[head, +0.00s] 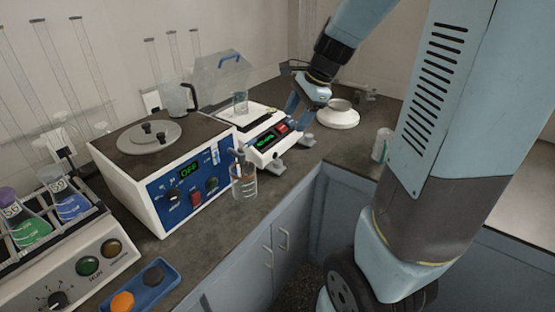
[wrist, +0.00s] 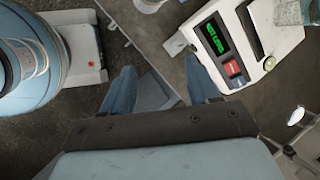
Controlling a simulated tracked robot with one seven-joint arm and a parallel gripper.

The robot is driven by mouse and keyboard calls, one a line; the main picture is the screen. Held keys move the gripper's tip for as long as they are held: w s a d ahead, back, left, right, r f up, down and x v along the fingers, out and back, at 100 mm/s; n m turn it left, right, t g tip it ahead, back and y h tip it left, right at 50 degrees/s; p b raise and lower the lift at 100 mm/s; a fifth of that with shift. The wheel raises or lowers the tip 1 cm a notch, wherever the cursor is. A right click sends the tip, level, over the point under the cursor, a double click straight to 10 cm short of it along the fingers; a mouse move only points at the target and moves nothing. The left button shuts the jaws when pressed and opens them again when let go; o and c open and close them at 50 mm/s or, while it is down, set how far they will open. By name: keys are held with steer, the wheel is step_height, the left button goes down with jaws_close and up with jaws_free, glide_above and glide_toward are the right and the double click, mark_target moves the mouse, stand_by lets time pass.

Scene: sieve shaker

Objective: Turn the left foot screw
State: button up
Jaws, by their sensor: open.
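The white balance (head: 262,150) stands on the counter with a lit green display and red button. It also shows at the upper right of the wrist view (wrist: 255,72). A grey foot (head: 278,167) sticks out at its front left corner; what looks like the same foot shows in the wrist view (wrist: 177,43). A second grey foot (head: 308,139) sits at the right corner. My gripper (head: 298,108) is over the balance's right end, pointing down. In the wrist view my gripper (wrist: 158,75) is open and empty, its fingers apart from both feet. The screw heads are too small to make out.
A glass beaker (head: 244,182) stands close left of the front foot. Another beaker (head: 240,103) is on the balance pan. The blue-fronted hotplate box (head: 190,185) stands left.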

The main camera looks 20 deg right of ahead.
mark_target(277, 161)
steer(key=w+d+f+m, duration=0.3)
steer(key=w+f+m, duration=0.4)
steer(key=f, duration=0.2)
steer(key=shift+g, duration=0.3)
steer(key=x, duration=1.3)
steer(key=shift+w+a, duration=0.2)
steer(key=shift+a, duration=0.05)
steer(key=shift+c, duration=0.4)
steer(key=c, duration=0.9)
steer(key=shift+a, duration=0.3)
steer(key=shift+c, duration=0.2)
steer(key=shift+d, duration=0.15)
